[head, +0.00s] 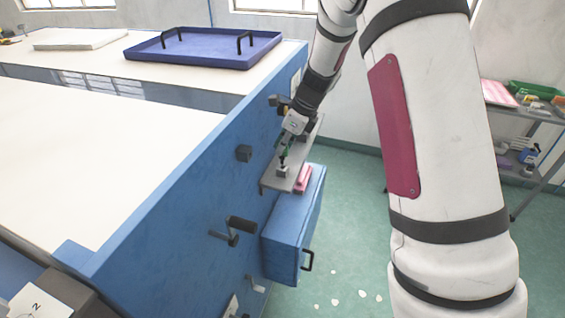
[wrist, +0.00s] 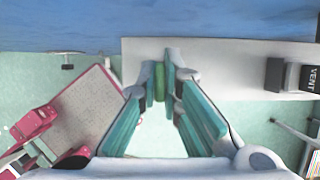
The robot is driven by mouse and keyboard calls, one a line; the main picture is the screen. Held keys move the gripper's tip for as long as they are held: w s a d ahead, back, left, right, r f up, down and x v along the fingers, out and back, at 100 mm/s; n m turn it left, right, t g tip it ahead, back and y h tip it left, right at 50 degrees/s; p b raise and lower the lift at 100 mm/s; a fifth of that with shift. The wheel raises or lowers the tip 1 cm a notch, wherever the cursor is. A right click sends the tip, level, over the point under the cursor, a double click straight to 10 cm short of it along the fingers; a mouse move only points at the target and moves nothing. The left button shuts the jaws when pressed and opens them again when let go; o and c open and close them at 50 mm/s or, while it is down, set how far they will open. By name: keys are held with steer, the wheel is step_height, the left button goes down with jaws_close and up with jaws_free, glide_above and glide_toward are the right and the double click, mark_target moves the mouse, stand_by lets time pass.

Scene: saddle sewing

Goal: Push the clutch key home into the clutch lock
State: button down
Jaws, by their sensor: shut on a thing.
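My gripper (head: 283,158) is above the grey shelf on the side of the blue bench, its fingers pointing down. In the wrist view the fingertips (wrist: 160,82) are closed on a small green piece, which I take to be the clutch key (wrist: 159,78). Its lower end is hidden. Directly below the fingertips in the head view is a small light grey block (head: 282,172) on the shelf, perhaps the clutch lock; no label is readable there. I cannot tell whether the key touches or enters it.
The grey shelf (head: 272,183) also carries a block marked VENT (wrist: 312,78) beside a dark block (wrist: 275,74). Pink pieces (head: 303,178) are beside the shelf, above a blue drawer box (head: 290,225).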

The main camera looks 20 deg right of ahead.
steer(key=shift+r+p, duration=0.35)
steer(key=shift+r, duration=1.65)
steer(key=shift+s, duration=0.1)
